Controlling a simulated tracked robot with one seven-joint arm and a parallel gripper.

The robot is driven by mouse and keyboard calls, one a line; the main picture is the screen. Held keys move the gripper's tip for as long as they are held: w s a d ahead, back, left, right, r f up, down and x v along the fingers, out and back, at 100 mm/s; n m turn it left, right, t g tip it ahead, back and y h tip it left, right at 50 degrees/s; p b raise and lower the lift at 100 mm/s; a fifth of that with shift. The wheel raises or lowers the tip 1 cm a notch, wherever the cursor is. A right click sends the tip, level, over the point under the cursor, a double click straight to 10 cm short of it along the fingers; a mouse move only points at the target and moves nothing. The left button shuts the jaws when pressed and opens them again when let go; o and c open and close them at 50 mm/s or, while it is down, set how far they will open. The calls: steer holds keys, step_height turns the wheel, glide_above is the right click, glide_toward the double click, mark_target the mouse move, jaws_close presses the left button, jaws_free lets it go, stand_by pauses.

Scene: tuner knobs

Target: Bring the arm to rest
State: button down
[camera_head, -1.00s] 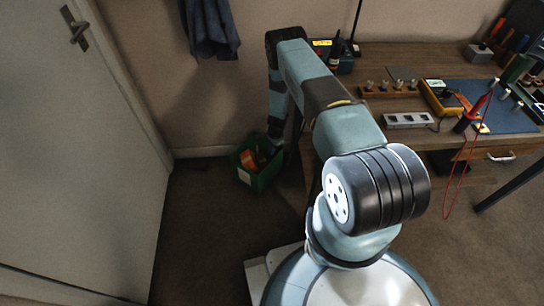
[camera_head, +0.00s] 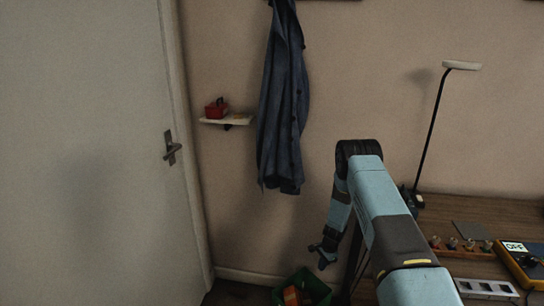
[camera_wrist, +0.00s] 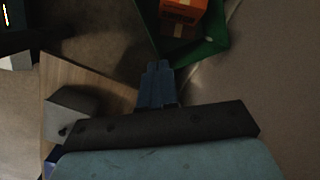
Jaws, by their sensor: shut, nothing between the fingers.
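My arm reaches from the bottom right of the head view, bends at its dark elbow near the wall, and hangs downward. My gripper (camera_head: 322,257) is at its lower end, left of the workbench and above a green bin (camera_head: 318,288). In the wrist view my gripper (camera_wrist: 158,66) points toward the green bin (camera_wrist: 205,52), with its fingers together and nothing between them. The bin holds an orange box (camera_wrist: 181,13). The gripper appears apart from the bin.
The wooden workbench (camera_head: 470,210) stands right of the forearm, with a lamp (camera_head: 434,120), knobs on a rack (camera_head: 462,246) and a yellow meter (camera_head: 520,262). A blue coat (camera_head: 283,105) hangs behind. A small shelf (camera_head: 226,121) and the door (camera_head: 85,150) are at left.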

step_height(320, 180, up, 15)
steer(key=w+n, duration=0.2)
steer(key=w, duration=0.1)
steer(key=s+a+r+n+t, duration=0.1)
steer(key=s+r, duration=0.2)
steer(key=r, duration=0.8)
steer(key=s+r+n+t, duration=0.1)
steer(key=s+r+n, duration=0.1)
steer(key=r, duration=0.9)
steer(key=s+a+r+n+t, duration=0.1)
steer(key=s+r, duration=0.2)
steer(key=r, duration=0.9)
steer(key=s+r+n+t, duration=0.1)
steer(key=s+r+n, duration=0.2)
steer(key=s+r, duration=1.35)
steer(key=s+d+r+n+t+h, duration=0.1)
steer(key=s, duration=0.9)
steer(key=s+d+r+n, duration=0.1)
steer(key=s+r+n, duration=0.1)
steer(key=s, duration=0.9)
steer(key=shift+r+n+t+h, duration=0.2)
steer(key=shift+n+t+h, duration=0.1)
steer(key=shift+t+h, duration=0.1)
steer(key=shift+s, duration=0.1)
